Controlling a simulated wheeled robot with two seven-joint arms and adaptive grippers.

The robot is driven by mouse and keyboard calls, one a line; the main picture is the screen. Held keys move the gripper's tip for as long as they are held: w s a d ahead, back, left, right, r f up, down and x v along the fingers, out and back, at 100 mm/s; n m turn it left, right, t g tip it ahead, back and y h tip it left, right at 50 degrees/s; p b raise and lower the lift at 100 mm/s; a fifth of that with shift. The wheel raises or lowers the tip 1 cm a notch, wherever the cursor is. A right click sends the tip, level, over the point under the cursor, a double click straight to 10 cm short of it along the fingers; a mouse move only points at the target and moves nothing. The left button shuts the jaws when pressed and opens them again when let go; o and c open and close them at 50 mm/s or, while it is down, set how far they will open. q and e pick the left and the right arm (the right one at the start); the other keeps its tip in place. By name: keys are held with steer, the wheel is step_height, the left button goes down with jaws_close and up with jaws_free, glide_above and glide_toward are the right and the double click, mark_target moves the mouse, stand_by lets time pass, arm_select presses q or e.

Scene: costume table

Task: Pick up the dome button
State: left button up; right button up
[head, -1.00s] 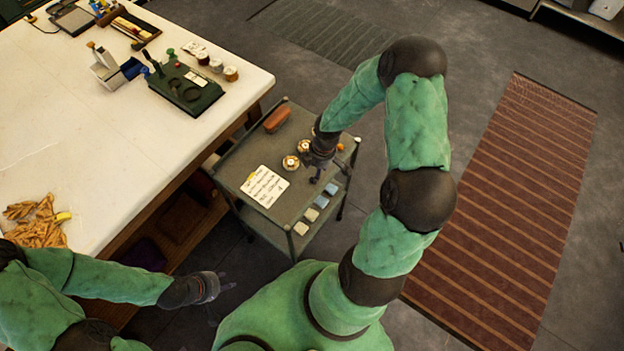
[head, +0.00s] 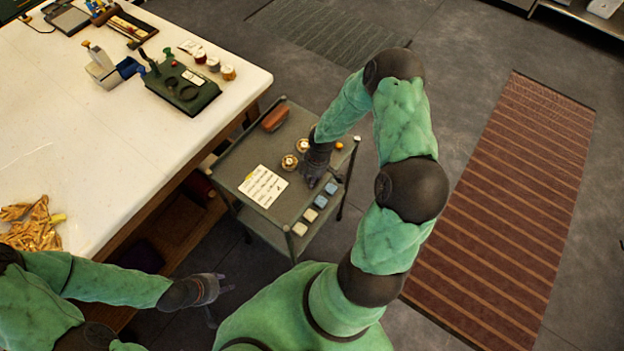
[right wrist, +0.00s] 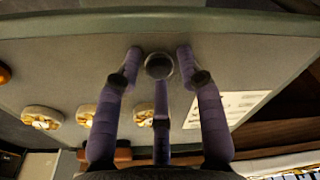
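A round, dark-rimmed grey button (right wrist: 159,66), which looks like the dome button, lies on the grey trolley top (right wrist: 70,70) in the right wrist view. My right gripper (right wrist: 160,80) is open above it. Two fingertips are at its left and right and the third is just below it in the picture, with gaps showing at the sides. Whether any finger touches it I cannot tell. In the head view my right gripper (head: 318,178) is low over the trolley (head: 240,165) and hides the button. My left gripper (head: 215,292) is open and empty, away from the trolley.
Round dishes (head: 289,162) stand behind the right gripper, with an orange item (head: 339,146) and a brown roll (head: 276,118). A written card (head: 263,186) lies to the left. Several small square pieces (head: 310,215) lie near the front edge. A white table (head: 110,150) stands left.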

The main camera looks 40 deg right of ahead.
steer(key=shift+c, duration=1.4)
steer(key=shift+r, duration=0.15)
steer(key=shift+r, duration=0.6)
step_height(320, 180, up, 2)
steer(key=shift+s+a+r+p, duration=0.1)
steer(key=shift+r+p, duration=0.05)
steer(key=shift+p, duration=0.3)
steer(key=s+a+r, duration=0.9)
steer(key=a, duration=0.1)
steer(key=shift+s+r, duration=0.15)
steer(key=shift+s, duration=0.15)
